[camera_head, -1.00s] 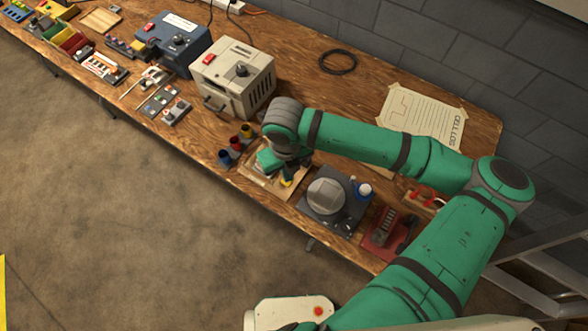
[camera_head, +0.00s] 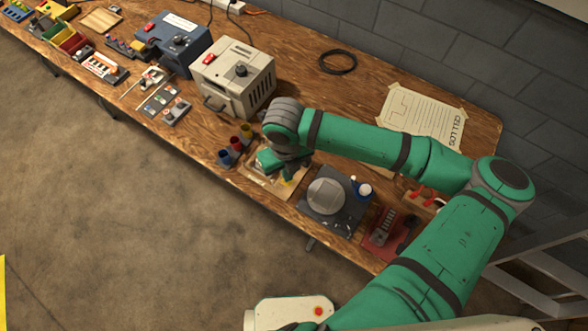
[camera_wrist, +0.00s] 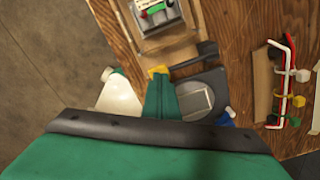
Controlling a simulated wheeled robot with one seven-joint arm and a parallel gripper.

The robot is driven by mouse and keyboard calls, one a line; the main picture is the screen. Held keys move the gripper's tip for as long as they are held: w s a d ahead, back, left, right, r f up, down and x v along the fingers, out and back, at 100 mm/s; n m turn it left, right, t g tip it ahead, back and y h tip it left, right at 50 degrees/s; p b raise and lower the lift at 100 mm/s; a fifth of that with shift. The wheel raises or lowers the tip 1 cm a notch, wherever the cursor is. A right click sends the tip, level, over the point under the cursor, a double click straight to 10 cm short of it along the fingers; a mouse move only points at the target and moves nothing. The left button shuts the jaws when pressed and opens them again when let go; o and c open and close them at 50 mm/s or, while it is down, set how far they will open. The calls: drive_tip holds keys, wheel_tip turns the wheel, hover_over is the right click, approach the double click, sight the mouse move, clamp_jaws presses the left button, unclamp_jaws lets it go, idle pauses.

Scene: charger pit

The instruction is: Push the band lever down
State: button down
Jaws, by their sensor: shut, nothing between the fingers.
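My gripper (camera_wrist: 158,76) is shut and empty, its green fingers ending in a yellow tip. In the head view, my gripper (camera_head: 287,180) is low over the front of the bench, mostly covered by my wrist. In the wrist view, a dark bar with a wider end (camera_wrist: 205,50) lies right of the fingertips, between a wooden tray and a dark device; it may be the band lever, but I cannot tell. The dark device (camera_wrist: 218,82) has a light plate and is partly covered by the fingers; its round plate shows in the head view (camera_head: 327,196). Contact is unclear.
The wooden tray (camera_wrist: 170,43) holds a grey block with red and green knobs (camera_wrist: 158,12). Coloured cups (camera_head: 236,145) and a beige box (camera_head: 232,78) stand left of my gripper. A red device (camera_head: 386,236) is to the right. The bench around the black cable coil (camera_head: 338,62) is clear.

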drive_tip(key=shift+f, duration=0.2)
drive_tip(key=shift+f, duration=1.85)
drive_tip(key=shift+r, duration=3.55)
